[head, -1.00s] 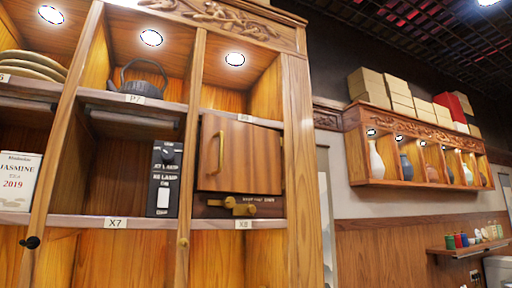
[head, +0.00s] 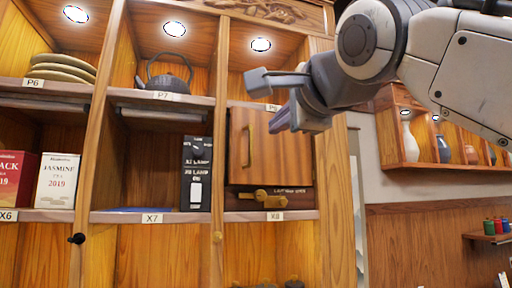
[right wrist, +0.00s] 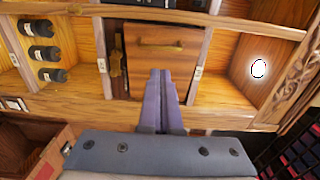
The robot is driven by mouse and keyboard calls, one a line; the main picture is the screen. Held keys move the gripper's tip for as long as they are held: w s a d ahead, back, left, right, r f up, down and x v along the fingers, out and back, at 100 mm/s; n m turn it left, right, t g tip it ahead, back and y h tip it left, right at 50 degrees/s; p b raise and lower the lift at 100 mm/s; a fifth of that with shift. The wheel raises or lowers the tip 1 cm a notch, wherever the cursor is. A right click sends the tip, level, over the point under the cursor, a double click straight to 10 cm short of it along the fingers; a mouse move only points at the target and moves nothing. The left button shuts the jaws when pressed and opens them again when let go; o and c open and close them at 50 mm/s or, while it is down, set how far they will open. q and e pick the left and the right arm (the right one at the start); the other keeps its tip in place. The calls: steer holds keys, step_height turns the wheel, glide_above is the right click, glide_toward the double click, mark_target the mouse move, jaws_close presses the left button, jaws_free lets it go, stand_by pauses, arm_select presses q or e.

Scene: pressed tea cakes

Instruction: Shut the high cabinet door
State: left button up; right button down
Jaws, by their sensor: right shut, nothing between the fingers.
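The cabinet door (head: 268,150) is a wooden panel with a vertical brass handle (head: 246,146) near its left edge. It sits in the upper compartment above label X8, with a brass latch (head: 268,199) on the dark strip below. Its face is near the compartment front; I cannot tell whether it is fully shut. My right gripper (head: 288,122) comes in from the upper right, in front of the door's upper right part and hiding it. In the right wrist view, its purple fingers (right wrist: 162,88) are together and empty, overlapping the door (right wrist: 165,45); contact is unclear. My left gripper is not in view.
A wall shelf with vases (head: 409,142) stands to the right. The wrist view shows dark bottles (right wrist: 43,52) in a neighbouring compartment.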

mark_target(252, 145)
steer(key=p+x, duration=0.6)
steer(key=x, duration=0.5)
steer(key=shift+w+r, duration=0.1)
steer(key=shift+w, duration=0.15)
steer(key=shift+w+a, duration=0.25)
steer(key=shift+w, duration=0.35)
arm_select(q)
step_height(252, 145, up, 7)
arm_select(e)
steer(key=shift+f, duration=0.2)
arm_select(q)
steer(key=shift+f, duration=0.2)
